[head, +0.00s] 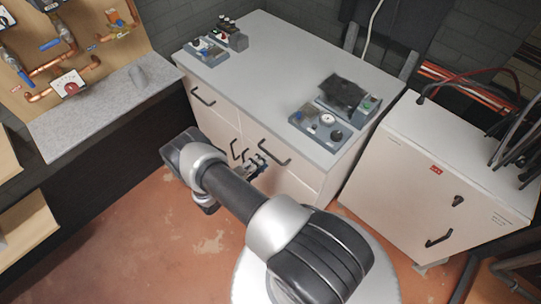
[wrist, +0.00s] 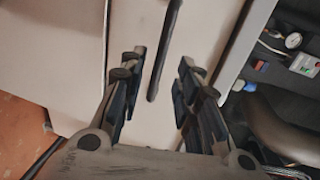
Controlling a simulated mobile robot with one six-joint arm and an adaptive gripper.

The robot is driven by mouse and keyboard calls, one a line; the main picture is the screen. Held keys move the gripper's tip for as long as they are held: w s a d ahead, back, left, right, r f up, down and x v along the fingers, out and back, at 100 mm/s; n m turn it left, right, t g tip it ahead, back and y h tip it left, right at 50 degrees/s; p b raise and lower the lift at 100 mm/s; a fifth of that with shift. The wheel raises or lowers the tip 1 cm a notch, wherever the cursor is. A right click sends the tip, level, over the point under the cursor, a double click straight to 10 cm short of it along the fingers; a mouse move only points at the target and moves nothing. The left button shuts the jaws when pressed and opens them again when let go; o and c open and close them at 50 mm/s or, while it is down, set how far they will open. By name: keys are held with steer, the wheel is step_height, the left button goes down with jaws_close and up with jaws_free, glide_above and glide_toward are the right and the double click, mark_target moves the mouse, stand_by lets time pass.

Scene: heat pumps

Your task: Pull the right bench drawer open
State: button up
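The right bench drawer (head: 293,178) is a pale front under the worktop. It looks flush with the bench. Its dark bar handle (head: 275,153) shows just beyond my gripper (head: 257,166). In the wrist view, the handle (wrist: 166,50) runs lengthwise between the two fingers of my gripper (wrist: 160,68). The fingers are spread wide, with a gap on each side of the handle. Contact with the drawer front cannot be told. The pale drawer front (wrist: 209,30) fills the middle of the wrist view. My arm hides part of the lower bench in the head view.
The left drawer handle (head: 203,97) and dark cupboard handles (head: 237,151) are close by. Control units (head: 318,127) stand on the worktop (head: 270,70). A white cabinet (head: 430,180) stands at right. Reddish floor (head: 150,245) is open at left.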

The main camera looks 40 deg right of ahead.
mark_target(270, 154)
steer(key=x, duration=0.6)
steer(key=shift+c, duration=0.2)
jaws_close()
stand_by(0.5)
